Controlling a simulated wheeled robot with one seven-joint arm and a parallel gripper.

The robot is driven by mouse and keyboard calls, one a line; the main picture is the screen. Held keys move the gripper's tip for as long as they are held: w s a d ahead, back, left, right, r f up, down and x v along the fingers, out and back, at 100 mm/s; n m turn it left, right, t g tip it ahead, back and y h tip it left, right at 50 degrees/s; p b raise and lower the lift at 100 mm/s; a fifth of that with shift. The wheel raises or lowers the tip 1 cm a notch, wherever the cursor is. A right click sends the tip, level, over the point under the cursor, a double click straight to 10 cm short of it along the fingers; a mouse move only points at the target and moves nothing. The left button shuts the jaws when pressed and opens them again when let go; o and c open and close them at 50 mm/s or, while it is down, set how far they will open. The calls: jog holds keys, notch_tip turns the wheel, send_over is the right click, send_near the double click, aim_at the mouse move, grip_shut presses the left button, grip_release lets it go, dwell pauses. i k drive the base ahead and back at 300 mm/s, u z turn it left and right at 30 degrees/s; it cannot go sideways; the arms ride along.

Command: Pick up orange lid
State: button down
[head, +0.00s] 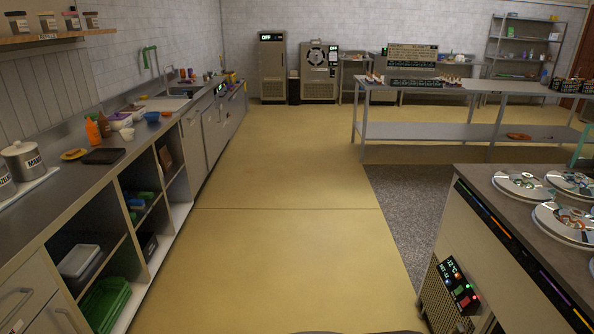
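Round, shiny metal lids lie on the dark top of the gelato counter (482,178) at the right edge of the head view. I cannot tell which one is the orange lid. My gripper is not in view.
A long counter (92,172) with open shelves runs along the left wall. A steel table (440,131) stands beyond the gelato counter. The yellow floor (285,200) between the counters is clear. A control panel (458,285) is on the gelato counter's front.

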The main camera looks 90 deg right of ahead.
aim_at(570, 225)
jog(key=z, duration=4.85)
jog(key=i, duration=1.1)
jog(key=u, duration=0.95)
jog(key=i, duration=0.85)
jog(key=u, duration=0.5)
